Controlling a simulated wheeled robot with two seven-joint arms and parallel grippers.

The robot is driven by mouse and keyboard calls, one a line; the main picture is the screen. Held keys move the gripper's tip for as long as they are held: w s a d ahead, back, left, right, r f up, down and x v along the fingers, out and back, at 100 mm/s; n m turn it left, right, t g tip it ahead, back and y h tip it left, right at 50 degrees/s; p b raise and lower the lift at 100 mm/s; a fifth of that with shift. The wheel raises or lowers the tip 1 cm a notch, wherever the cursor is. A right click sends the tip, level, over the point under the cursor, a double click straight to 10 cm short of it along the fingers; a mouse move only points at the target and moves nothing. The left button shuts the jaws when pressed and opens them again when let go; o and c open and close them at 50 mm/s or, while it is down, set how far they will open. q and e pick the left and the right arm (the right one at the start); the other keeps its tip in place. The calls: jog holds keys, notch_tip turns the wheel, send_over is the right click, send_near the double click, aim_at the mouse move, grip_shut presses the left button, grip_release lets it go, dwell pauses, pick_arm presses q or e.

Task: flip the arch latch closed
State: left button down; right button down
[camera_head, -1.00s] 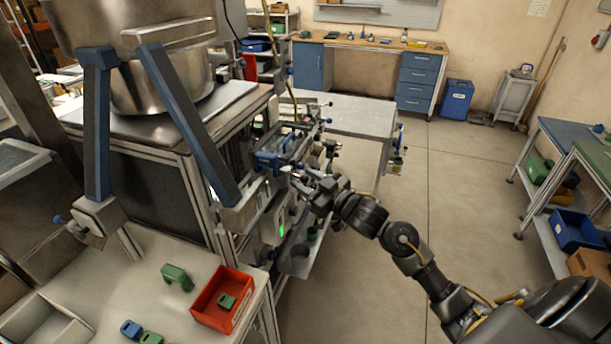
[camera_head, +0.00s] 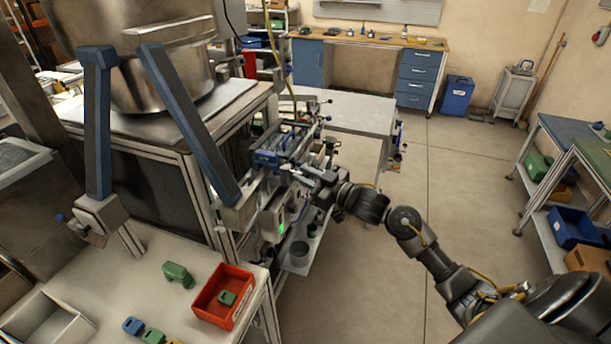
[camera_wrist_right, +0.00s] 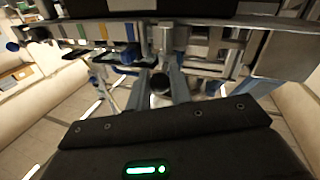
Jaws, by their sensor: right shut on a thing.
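The work unit at the middle of the head view carries a blue arch-shaped part (camera_head: 268,158) on its upper front edge. I cannot tell for sure whether this is the arch latch or how far it is turned. My right gripper (camera_head: 292,170) reaches in from the right and is at the front of the unit, just below and right of the blue part. In the right wrist view, its two fingers (camera_wrist_right: 162,86) are close around a dark round-ended piece, which looks like a knob. The fingers hide part of it. My left gripper is not in view.
A red bin (camera_head: 222,296) and loose green and blue pieces lie on the near left table.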

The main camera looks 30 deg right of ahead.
jog(key=shift+w+d+n+g+y, duration=0.3)
jog(key=shift+n+g+y, duration=0.25)
jog(key=shift+y, duration=0.35)
jog(key=shift+s, duration=0.1)
jog(key=c, duration=1.3)
grip_release()
jog(key=b+v, duration=0.4)
jog(key=v, duration=0.6)
jog(key=shift+s+d, duration=0.25)
jog(key=shift+s, duration=0.05)
